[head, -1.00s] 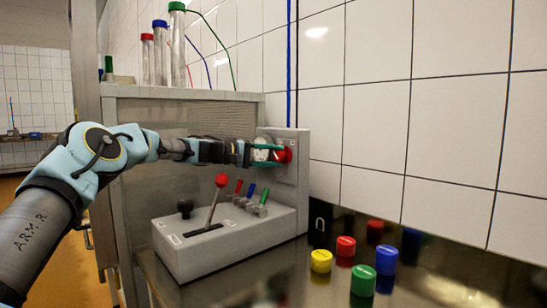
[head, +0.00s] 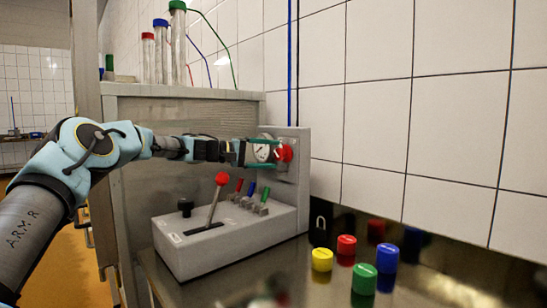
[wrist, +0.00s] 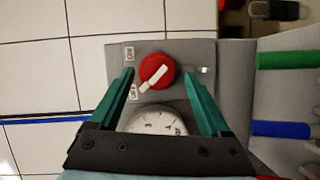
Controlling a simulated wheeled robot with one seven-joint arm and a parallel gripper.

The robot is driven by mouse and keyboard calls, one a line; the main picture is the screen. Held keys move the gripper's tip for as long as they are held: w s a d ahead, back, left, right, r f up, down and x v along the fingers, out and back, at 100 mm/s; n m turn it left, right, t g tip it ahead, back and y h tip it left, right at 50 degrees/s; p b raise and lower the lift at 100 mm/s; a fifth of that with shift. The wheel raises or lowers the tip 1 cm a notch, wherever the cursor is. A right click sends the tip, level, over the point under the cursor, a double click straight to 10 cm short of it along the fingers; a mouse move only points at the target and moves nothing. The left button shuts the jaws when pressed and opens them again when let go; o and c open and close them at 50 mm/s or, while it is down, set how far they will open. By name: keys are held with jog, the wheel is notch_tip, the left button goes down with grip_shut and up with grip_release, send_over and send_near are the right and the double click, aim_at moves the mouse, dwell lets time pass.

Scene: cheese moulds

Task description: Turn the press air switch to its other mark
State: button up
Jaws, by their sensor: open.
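The press air switch is a red round knob (wrist: 157,71) with a white pointer bar, on a grey upright panel (wrist: 205,55). The pointer slants toward the lower-left label (wrist: 133,92); another label (wrist: 129,53) is at upper left. Their lettering is too small to read surely. In the head view the knob (head: 286,152) is partly hidden by my gripper. My gripper (head: 287,153) is open, its teal fingers on either side of the knob. In the wrist view gaps show between the knob and both fingertips (wrist: 159,74).
A white gauge (wrist: 155,122) sits beside the knob, between my fingers. A grey console (head: 225,240) below has a red-topped lever (head: 221,180) and small coloured levers (head: 252,195). Yellow (head: 322,259), red (head: 346,246), green (head: 364,279) and blue (head: 387,258) caps stand on the steel bench.

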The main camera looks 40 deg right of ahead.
jog(key=f+b+v, duration=0.1)
jog(key=b+v, duration=0.1)
jog(key=v, duration=0.7)
jog(key=shift+r, duration=0.45)
